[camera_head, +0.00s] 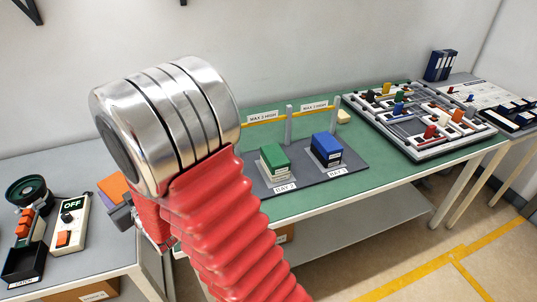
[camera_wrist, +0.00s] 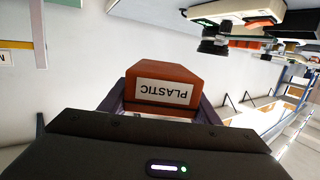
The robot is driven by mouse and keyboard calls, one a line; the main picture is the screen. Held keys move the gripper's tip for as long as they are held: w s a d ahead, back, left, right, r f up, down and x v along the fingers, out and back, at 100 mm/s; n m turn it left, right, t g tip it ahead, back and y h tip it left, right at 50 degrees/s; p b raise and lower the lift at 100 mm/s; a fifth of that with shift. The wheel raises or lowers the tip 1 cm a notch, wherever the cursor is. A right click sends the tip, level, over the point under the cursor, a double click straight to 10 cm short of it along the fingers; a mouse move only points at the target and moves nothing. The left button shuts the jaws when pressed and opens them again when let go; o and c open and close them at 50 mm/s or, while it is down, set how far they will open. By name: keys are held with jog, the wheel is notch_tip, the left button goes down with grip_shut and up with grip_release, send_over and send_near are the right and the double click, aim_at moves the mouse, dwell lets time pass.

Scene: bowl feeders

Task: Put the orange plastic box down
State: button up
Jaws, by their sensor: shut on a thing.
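The orange plastic box (camera_wrist: 165,75) is between the two fingers of my gripper (camera_wrist: 160,104) in the wrist view. Its white label reads PLASTIC and appears upside down. My gripper is shut on it. In the head view, part of the orange box (camera_head: 113,187) shows left of my red-sleeved arm, by the grey fingers of my gripper (camera_head: 121,208). My arm hides the rest. The box appears to be over or near the right end of the grey table on the left; its height above that table cannot be told.
A switch box marked OFF (camera_head: 70,225) and a black bin (camera_head: 24,260) stand on the left table. A parts board (camera_head: 420,120) lies right.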

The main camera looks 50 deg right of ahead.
jog(key=d+r+m+h, duration=0.2)
jog(key=d, duration=1.1)
notch_tip(320, 180, up, 3)
jog(key=m+g+h, duration=0.3)
jog(key=m+h, duration=0.1)
jog(key=h, duration=0.2)
send_over(274, 153)
jog(key=shift+f, duration=0.1)
jog(key=shift+f, duration=2.9)
jog(key=shift+t, duration=0.3)
jog(key=shift+f, duration=2.05)
jog(key=shift+f, duration=0.1)
